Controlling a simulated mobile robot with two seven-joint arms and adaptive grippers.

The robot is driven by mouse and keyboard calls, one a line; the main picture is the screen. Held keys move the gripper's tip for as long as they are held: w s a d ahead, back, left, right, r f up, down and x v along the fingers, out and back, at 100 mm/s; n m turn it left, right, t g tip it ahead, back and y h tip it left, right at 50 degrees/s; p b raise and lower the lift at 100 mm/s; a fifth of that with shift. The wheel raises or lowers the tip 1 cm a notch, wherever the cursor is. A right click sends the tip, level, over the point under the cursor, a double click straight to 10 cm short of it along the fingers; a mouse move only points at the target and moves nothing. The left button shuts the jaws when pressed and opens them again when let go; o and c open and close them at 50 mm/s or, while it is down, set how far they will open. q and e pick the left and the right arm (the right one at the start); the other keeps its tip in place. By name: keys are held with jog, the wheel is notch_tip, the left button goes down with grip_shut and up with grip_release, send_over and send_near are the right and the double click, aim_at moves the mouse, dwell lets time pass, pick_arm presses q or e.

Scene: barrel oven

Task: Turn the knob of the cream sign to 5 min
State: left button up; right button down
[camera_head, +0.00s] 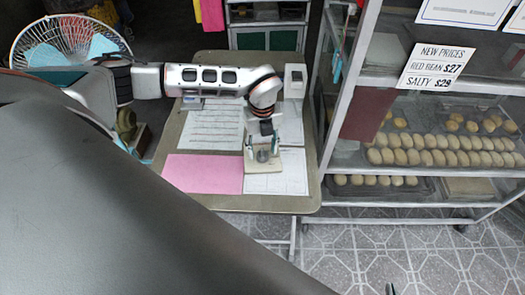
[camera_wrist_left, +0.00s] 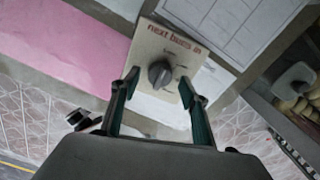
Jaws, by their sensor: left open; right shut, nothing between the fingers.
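The cream sign (camera_wrist_left: 186,50) lies on the table with red "next buns in" lettering, and it also shows in the head view (camera_head: 262,166). Its dark grey round knob (camera_wrist_left: 159,74) sits in the middle, with small marks too blurred to read, so I cannot tell its setting. My left gripper (camera_head: 262,147) is open over the sign. In the left wrist view its two fingers (camera_wrist_left: 159,82) stand on either side of the knob, apart from it; I cannot tell their exact height. My right gripper (camera_head: 391,290) shows only as shut tips at the bottom edge.
Pink paper (camera_head: 203,173) and white printed sheets (camera_head: 213,129) lie flat on the table (camera_head: 250,203). A small white device (camera_head: 295,80) stands at the back right. A glass bun cabinet (camera_head: 420,150) stands close to the table's right side. A fan (camera_head: 70,45) is at far left.

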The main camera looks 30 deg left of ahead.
aim_at(263, 152)
pick_arm(q)
notch_tip(263, 152, up, 10)
jog(key=shift+r, duration=0.2)
dwell(0.6)
